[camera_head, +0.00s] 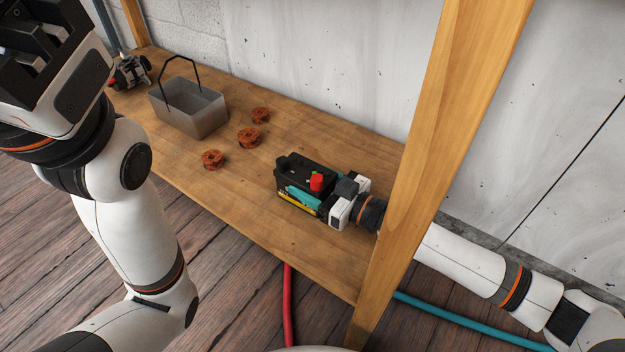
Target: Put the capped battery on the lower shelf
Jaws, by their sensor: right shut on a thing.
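The battery (297,187) is a black box with a teal and yellow label and a red cap (316,181) on top. It is upright at the right part of the wooden shelf (270,229), on or just above the board; I cannot tell which. My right gripper (335,199) comes in from the right, behind the wooden post, and is shut on the battery's right end. Its fingertips are partly hidden. My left gripper (45,60) is at the upper left, high in front of the shelf.
A grey metal bin (190,112) with a dark handle, several copper-coloured coils (249,138) and an alternator-like part (130,74) are on the shelf to the left. The wooden post (432,150) stands close to my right arm. Red (288,300) and teal (460,318) hoses lie below.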

